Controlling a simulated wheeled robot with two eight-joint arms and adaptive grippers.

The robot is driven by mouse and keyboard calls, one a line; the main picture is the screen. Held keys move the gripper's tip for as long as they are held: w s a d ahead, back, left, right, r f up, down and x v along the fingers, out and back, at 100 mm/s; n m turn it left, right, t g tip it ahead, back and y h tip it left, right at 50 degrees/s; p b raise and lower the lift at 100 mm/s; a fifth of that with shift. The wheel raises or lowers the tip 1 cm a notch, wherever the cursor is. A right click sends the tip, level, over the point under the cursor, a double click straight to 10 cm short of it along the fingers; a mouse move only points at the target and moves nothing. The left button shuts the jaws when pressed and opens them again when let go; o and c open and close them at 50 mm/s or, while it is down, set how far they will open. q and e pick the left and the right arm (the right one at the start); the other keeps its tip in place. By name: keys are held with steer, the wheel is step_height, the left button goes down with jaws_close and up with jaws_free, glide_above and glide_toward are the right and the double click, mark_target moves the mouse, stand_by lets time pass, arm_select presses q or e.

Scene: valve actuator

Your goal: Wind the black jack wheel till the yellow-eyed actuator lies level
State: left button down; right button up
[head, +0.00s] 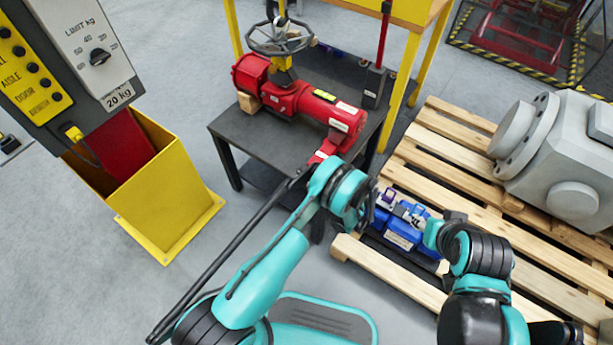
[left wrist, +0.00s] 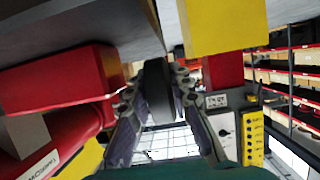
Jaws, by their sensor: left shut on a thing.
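The red actuator (head: 290,98) lies across the dark table (head: 262,145), its left end by a wooden block (head: 248,103). A yellow part (head: 284,77) shows at its middle, below a grey spoked handwheel (head: 279,37). I cannot tell how level the actuator is. In the left wrist view my left gripper (left wrist: 156,86) is shut on a dark rim, seen edge-on, of the black jack wheel (left wrist: 157,72). In the head view my left arm hides that grip. My right gripper (head: 417,219) is by a blue unit (head: 398,241); its fingers are too small to read.
A control pillar with a yellow base (head: 165,190) stands left of the table. A wooden pallet (head: 450,150) at the right bears the blue unit and a large grey housing (head: 560,160). A yellow frame (head: 410,70) rises behind the table. Floor is free between pillar and table.

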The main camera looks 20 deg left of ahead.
arm_select(q)
steer(key=shift+a+r, duration=0.1)
stand_by(0.3)
steer(key=c, duration=1.4)
jaws_free()
steer(key=shift+o, duration=0.2)
steer(key=v, duration=1.2)
steer(key=shift+w, duration=0.1)
